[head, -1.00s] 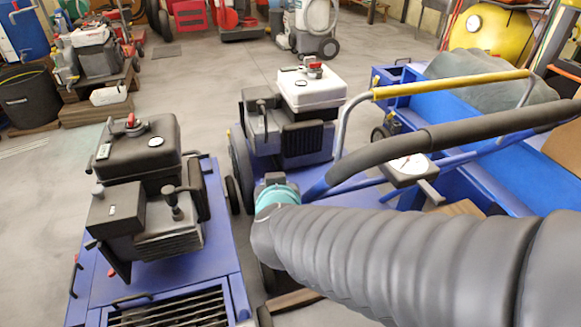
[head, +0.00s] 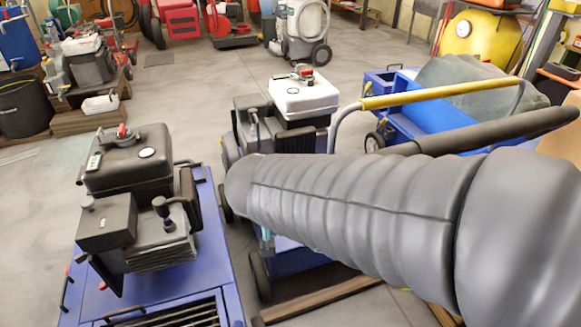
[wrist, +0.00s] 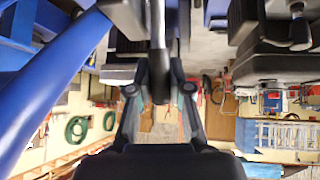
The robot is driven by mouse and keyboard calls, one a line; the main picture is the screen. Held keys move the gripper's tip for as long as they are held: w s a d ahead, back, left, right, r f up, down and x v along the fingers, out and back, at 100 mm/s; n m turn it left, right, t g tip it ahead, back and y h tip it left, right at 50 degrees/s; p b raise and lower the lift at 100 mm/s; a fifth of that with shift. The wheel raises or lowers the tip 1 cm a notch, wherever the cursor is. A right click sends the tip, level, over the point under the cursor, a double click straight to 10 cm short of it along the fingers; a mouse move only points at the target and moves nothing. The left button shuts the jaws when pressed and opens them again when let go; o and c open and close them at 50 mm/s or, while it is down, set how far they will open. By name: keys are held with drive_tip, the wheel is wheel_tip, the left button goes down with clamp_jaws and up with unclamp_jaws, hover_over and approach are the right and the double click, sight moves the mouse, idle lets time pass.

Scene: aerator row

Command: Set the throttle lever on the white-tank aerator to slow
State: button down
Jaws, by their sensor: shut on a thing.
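The white-tank aerator (head: 303,97) stands in the middle of the head view, its dark engine and blue deck partly covered by my grey sleeved arm. In the wrist view, which looks upside down, the throttle lever (wrist: 158,30) is a narrow grey bar with a dark end. My gripper (wrist: 160,76) has its two fingers on either side of that dark end, shut on it. The head view hides my gripper and the lever behind my arm. The slow and fast marks cannot be seen.
A black-tank aerator (head: 128,165) stands close on the left, and its dark engine shows in the wrist view (wrist: 265,65). A handlebar with a yellow section (head: 440,92) crosses to the right. A blue trough-like machine (head: 430,100) stands behind.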

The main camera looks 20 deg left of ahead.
idle(0.4)
drive_tip(key=c, duration=1.3)
unclamp_jaws()
drive_tip(key=shift+a, duration=0.1)
drive_tip(key=v, duration=1.2)
